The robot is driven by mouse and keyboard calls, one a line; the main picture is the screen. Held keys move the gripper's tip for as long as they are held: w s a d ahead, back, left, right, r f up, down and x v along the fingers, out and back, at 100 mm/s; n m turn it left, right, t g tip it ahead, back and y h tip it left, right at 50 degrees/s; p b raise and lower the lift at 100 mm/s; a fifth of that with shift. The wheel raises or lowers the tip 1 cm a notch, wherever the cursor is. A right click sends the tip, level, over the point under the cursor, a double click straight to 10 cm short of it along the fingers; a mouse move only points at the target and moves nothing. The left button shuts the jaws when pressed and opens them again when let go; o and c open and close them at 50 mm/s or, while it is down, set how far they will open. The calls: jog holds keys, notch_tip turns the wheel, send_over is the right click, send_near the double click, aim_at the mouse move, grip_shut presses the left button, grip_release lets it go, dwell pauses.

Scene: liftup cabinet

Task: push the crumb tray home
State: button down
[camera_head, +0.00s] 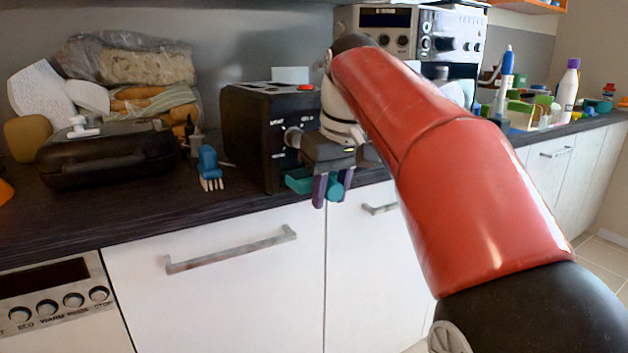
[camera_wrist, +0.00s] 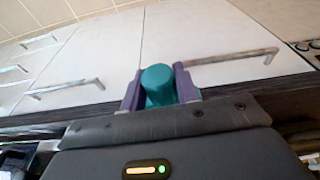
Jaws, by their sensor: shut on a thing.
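The black toaster (camera_head: 252,135) stands on the dark counter. The teal crumb tray (camera_head: 298,182) shows low at its right-hand face, sticking out of it. A round teal knob on the tray sits between the purple fingers of my gripper (camera_head: 327,192), at the counter's front edge. My gripper is shut on this knob. The wrist view shows the teal knob (camera_wrist: 158,78) between both fingers. My wrist and gripper hide part of the toaster face and tray, so how far the tray sticks out is hard to tell.
A blue brush-like thing (camera_head: 209,168) and a black case (camera_head: 110,155) stand left of the toaster. White cabinet doors with a bar handle (camera_head: 230,250) are below the counter edge.

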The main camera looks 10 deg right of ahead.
jog(key=shift+w+a, duration=0.1)
jog(key=shift+w, duration=0.15)
jog(key=c, duration=1)
grip_release()
jog(key=shift+o, duration=0.2)
